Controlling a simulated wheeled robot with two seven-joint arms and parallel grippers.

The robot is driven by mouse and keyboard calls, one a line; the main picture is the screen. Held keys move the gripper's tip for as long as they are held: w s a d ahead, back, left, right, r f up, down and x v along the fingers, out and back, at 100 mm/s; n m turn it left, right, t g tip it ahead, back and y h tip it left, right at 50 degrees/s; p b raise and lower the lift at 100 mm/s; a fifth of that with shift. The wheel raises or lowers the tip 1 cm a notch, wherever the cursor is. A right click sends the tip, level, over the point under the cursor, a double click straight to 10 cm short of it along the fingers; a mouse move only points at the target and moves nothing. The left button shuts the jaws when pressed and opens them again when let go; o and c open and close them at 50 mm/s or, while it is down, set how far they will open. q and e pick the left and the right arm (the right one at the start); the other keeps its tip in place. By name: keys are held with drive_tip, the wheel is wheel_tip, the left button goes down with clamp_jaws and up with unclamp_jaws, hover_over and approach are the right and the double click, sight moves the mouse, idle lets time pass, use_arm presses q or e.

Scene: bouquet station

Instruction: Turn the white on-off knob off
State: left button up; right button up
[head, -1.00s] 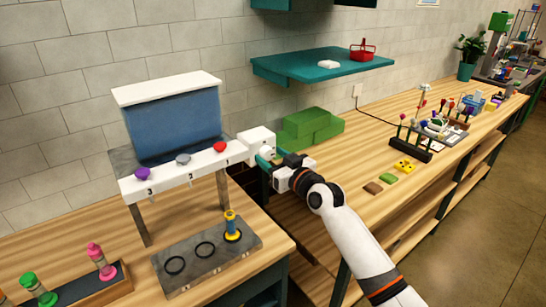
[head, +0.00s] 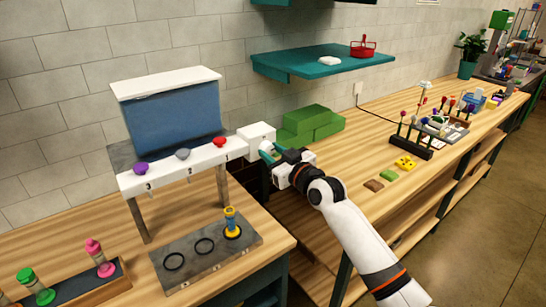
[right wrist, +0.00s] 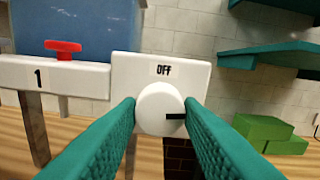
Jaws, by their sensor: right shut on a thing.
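The white knob (right wrist: 158,108) is round, with a black mark that points right in the right wrist view. It sits on the front of a white box (right wrist: 190,72) with the word OFF printed above the knob. The box (head: 257,136) shows in the head view at the right end of the white rail. My right gripper (head: 268,152) is at the box front, its two green fingers (right wrist: 160,115) on either side of the knob and shut on it. In the head view the fingers mostly hide the knob. My left gripper is not in view.
The white rail (head: 180,168) carries purple, grey and red knobs above a grey tray (head: 190,271) with rings and a yellow-blue piece. Green blocks (head: 310,126) stand right of the box. A teal shelf (head: 320,62) hangs above. A gap separates the two wooden benches.

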drive_tip(key=n+b, duration=0.2)
drive_tip(key=n, duration=0.1)
drive_tip(key=shift+f+b, duration=0.2)
drive_tip(key=shift+b, duration=0.2)
drive_tip(key=shift+n+b, duration=0.45)
drive_tip(key=shift+n, duration=0.65)
drive_tip(key=shift+r+n, duration=0.15)
drive_tip(key=shift+n, duration=0.75)
drive_tip(key=n, duration=0.3)
drive_tip(key=shift+n, duration=0.3)
drive_tip(key=n+p, duration=0.1)
drive_tip(key=n, duration=0.4)
drive_tip(key=shift+n, duration=0.4)
drive_tip(key=o, duration=1)
drive_tip(key=shift+s+d, duration=0.1)
